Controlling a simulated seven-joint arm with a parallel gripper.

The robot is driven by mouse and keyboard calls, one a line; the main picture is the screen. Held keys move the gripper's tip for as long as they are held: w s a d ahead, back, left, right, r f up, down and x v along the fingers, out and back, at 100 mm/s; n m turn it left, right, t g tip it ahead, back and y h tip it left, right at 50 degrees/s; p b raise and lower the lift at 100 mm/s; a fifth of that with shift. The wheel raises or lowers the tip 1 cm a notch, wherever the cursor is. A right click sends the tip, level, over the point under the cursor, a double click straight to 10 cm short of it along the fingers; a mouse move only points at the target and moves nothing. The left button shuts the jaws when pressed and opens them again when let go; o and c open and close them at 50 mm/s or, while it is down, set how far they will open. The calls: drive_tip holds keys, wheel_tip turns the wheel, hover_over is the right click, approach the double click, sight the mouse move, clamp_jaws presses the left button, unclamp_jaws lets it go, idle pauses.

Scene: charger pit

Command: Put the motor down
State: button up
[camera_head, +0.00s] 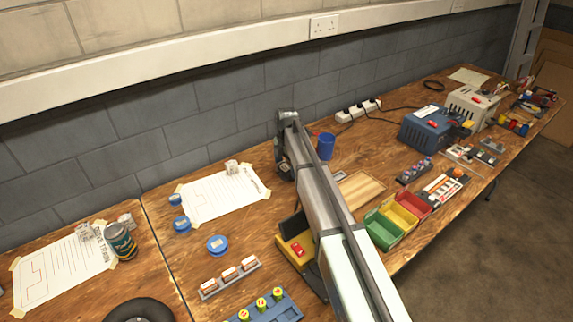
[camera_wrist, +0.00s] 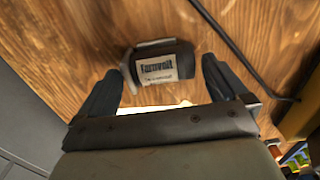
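The motor (camera_wrist: 162,66) is a dark cylinder with a white label and a pale grey end. In the wrist view it lies on its side against the brown wood of the table, just ahead of my gripper. My gripper (camera_wrist: 159,69) is open, with one dark finger on each side of the motor. A narrow gap shows between each fingertip and the motor, so neither seems to touch it.
A black cable (camera_wrist: 235,50) runs right of the motor in the wrist view. In the head view, a blue cup (camera_head: 326,146), a yellow device (camera_head: 292,250), a wooden board (camera_head: 361,188) and coloured bins (camera_head: 384,230) surround my arm. Paper (camera_head: 215,195) lies left.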

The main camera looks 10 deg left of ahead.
sight(286, 167)
wheel_tip(286, 167, up, 12)
drive_tip(key=shift+r, duration=0.15)
idle(0.6)
